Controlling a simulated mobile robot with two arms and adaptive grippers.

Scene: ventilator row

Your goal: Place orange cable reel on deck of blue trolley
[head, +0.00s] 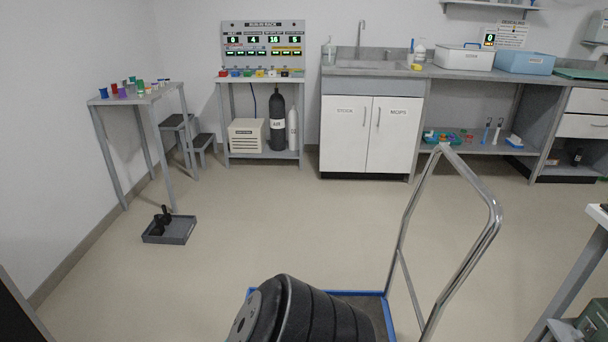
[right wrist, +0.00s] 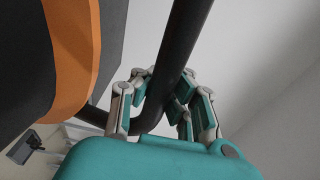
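The blue trolley (head: 389,316) is at the bottom of the head view, with a blue rim, a dark deck and an upright metal push handle (head: 480,240). A black ribbed shape covers much of the visible deck; I cannot tell whether it is part of me. The cable reel (right wrist: 75,50) fills the left of the right wrist view, with an orange rim around a dark middle. Its dark bar (right wrist: 178,65) runs between the teal fingers of my right gripper (right wrist: 165,95), which appear closed against it. The reel's orange does not show in the head view. My left gripper is not visible.
A low grey tray (head: 170,232) with dark items lies on the floor at left, near a small table (head: 140,97). A ventilator rack (head: 262,80), a sink cabinet (head: 370,130) and counters line the back wall. The floor (head: 260,225) between them and the trolley is clear.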

